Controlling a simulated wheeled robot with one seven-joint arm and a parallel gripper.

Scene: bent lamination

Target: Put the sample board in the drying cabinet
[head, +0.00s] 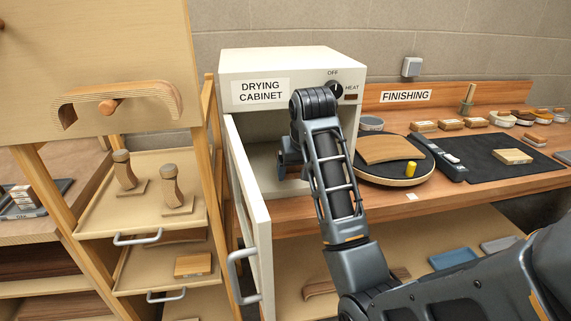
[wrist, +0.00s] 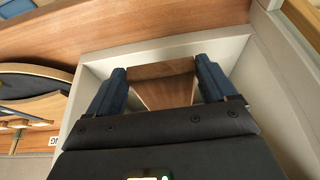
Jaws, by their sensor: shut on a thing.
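The drying cabinet (head: 300,66) is a cream box on the bench, and its door (head: 250,215) stands open at the left. My gripper (head: 291,158) is at the cabinet's opening, partly hidden behind my own arm in the head view. In the wrist view my gripper (wrist: 162,70) is shut on the sample board (wrist: 165,93), a brown wooden piece between the two fingers. Pale cabinet walls (wrist: 232,48) surround the fingers there. The board is hidden in the head view. I cannot tell whether it touches the cabinet floor.
A round turntable (head: 375,182) with a curved wooden piece (head: 392,149) and yellow cylinder stands close right of the cabinet. A dark mat (head: 490,170) and several small blocks lie farther right. A wooden rack with pull-out trays (head: 150,235) stands left, near the open door.

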